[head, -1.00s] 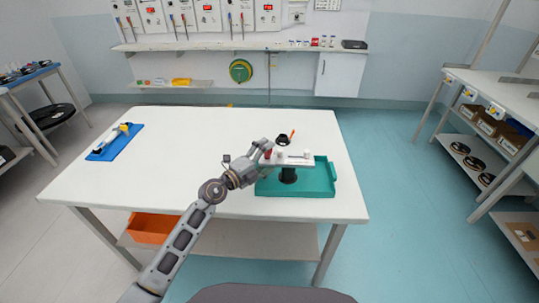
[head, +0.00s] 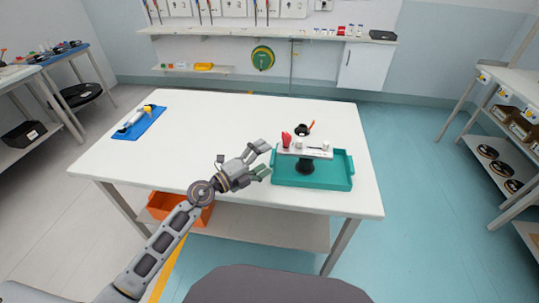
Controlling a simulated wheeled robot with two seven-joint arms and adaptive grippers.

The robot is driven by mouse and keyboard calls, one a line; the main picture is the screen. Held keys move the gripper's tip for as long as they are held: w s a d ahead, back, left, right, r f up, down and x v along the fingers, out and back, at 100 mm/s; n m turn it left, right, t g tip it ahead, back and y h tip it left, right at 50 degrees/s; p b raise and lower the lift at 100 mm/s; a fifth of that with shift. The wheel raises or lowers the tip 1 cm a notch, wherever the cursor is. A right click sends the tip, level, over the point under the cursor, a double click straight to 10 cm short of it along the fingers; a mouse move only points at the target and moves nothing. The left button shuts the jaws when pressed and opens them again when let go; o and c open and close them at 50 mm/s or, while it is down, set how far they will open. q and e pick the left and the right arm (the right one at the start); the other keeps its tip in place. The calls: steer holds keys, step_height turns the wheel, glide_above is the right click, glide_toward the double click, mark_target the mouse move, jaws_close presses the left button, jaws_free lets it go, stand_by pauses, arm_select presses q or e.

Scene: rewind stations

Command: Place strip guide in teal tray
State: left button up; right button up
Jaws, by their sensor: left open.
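The teal tray (head: 340,178) lies on the white table near its right front edge. What looks like the strip guide, a light grey bar with a red knob and small pale knobs (head: 308,152), stands upright in the tray on a black post and round foot. My left gripper (head: 266,159) is open and empty just left of the bar, with its fingers pointing toward it and a small gap between them. The foot appears to rest on the tray floor. My right gripper is not in view.
A black cup with an orange stick (head: 303,129) stands behind the tray. A blue mat (head: 139,123) with a white and yellow tool lies at the table's far left. An orange bin (head: 178,209) is on the shelf below. The table's middle is clear.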

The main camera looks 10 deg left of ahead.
arm_select(q)
steer(key=shift+s+a, duration=0.3)
steer(key=shift+s, duration=0.05)
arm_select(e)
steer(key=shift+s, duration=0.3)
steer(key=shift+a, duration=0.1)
